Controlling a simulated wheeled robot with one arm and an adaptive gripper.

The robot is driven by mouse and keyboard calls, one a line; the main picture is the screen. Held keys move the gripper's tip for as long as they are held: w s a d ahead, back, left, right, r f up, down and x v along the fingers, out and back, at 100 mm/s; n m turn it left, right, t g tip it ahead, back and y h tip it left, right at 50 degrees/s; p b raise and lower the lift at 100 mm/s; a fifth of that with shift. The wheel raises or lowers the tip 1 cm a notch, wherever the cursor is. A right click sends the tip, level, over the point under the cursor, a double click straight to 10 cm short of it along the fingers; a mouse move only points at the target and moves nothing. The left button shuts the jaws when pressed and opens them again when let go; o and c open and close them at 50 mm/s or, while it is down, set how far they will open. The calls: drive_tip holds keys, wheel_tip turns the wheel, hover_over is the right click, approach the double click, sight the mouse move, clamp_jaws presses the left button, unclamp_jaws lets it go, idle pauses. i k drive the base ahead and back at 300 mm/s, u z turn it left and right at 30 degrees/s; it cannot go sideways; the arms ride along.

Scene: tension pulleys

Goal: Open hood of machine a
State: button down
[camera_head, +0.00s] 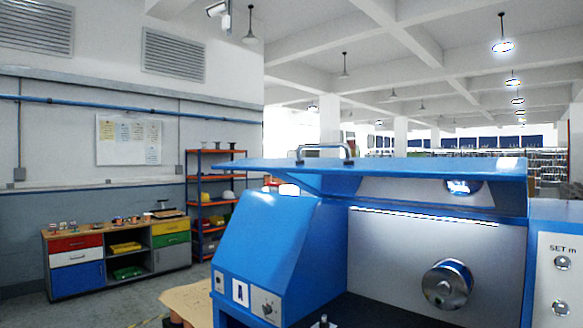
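A blue machine (268,245) fills the lower right of the head view. The hood stands raised above the front opening. Under it a grey inner panel (400,245) with a round metal pulley (447,284) shows. My gripper is not in this view.
A control panel marked "SET m" (562,270) with knobs is at the right edge. A wooden-topped cabinet (75,278) with coloured drawers and an orange shelf rack (212,200) stand along the left wall. Some grey floor is free before the cabinet.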

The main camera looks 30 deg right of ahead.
sight(506, 179)
drive_tip(key=u, duration=1.05)
drive_tip(key=i, duration=0.55)
drive_tip(key=u, duration=0.05)
